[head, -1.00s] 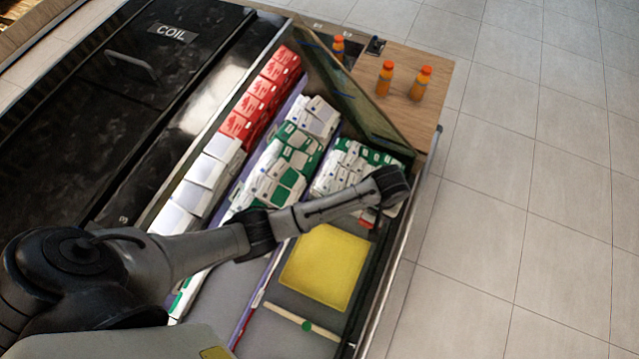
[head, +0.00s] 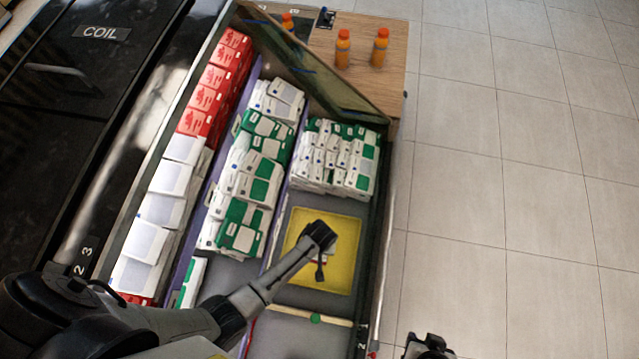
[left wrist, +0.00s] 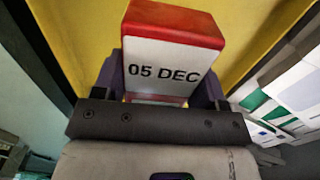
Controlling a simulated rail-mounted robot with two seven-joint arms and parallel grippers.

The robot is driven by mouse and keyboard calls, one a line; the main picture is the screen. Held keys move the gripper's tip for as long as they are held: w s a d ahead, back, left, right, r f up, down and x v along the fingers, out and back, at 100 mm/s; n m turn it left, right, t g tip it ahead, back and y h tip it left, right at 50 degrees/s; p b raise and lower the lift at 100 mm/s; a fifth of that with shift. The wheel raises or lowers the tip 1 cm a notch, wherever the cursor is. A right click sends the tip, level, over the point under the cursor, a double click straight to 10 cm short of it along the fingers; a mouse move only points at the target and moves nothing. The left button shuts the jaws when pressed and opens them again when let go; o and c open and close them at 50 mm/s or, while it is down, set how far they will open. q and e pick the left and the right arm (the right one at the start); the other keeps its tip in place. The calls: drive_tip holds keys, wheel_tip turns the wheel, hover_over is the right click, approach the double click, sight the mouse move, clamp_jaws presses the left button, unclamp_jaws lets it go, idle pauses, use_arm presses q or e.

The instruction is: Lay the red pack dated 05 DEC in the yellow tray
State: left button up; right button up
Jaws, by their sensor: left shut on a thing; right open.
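The red and white pack (left wrist: 168,55) marked 05 DEC is between the fingers of my left gripper (left wrist: 160,88) in the left wrist view, with its printed face toward the camera. In the head view my left gripper (head: 320,240) is over the yellow tray (head: 340,282), and only a small part of the pack shows beside it. The yellow tray (left wrist: 240,40) fills the background behind the pack. I cannot tell whether the pack touches the tray. My right gripper (head: 428,347) is open at the bottom edge, cut off by the frame.
Green and white packs (head: 335,157) are stacked just behind the tray. Other rows of green-white packs (head: 245,190) and red packs (head: 210,95) lie to the left. A divider bar (head: 310,318) crosses in front of the tray. Orange bottles (head: 343,48) stand on the wooden top.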

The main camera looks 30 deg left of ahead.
use_arm(q)
drive_tip(key=shift+f+b, duration=0.7)
drive_tip(key=shift+f, duration=1.3)
drive_tip(key=shift+f, duration=0.15)
drive_tip(key=o, duration=1.2)
wheel_tip(320, 180, up, 11)
drive_tip(key=p, duration=0.3)
drive_tip(key=shift+p, duration=0.4)
drive_tip(key=shift+r, duration=0.6)
